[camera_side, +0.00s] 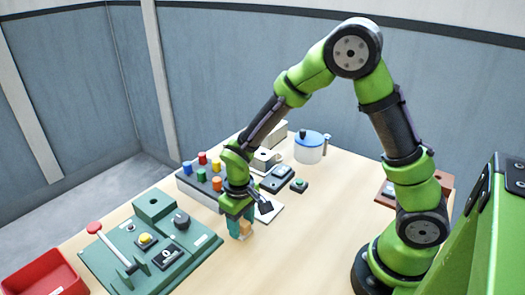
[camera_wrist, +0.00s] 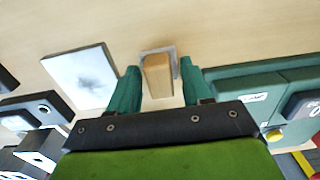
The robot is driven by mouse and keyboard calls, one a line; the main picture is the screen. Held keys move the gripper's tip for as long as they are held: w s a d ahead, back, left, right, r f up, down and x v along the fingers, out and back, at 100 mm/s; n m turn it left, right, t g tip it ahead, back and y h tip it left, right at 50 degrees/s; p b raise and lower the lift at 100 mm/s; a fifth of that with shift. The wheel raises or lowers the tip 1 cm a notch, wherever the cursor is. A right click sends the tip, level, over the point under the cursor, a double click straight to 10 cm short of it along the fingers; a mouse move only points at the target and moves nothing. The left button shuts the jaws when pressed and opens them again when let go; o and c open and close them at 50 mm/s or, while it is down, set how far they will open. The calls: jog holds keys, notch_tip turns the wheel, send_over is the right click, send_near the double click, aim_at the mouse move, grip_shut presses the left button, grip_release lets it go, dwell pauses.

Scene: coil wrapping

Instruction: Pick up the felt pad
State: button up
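What I take for the felt pad is a tan wooden-looking block with a thin grey layer at its far edge. It lies between my fingers in the wrist view (camera_wrist: 158,76). In the side view the block (camera_side: 246,229) shows partly behind the fingers, low at the table. My gripper (camera_wrist: 160,88) has teal fingers, one on each side of the block, with narrow gaps visible, so it looks open around it. My gripper (camera_side: 239,226) points down in the side view. Contact with the block is not clear.
A green control panel (camera_side: 205,241) with a red-knobbed lever stands close to the left. A white square plate (camera_wrist: 82,76) lies on the other side. A grey box with coloured knobs (camera_side: 188,183), a blue-lidded pot (camera_side: 310,150) and a red tray (camera_side: 45,280) stand farther off. The front table is clear.

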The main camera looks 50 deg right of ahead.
aim_at(241, 221)
jog(key=c, duration=0.6)
notch_tip(241, 221, up, 10)
jog(key=shift+r, duration=0.1)
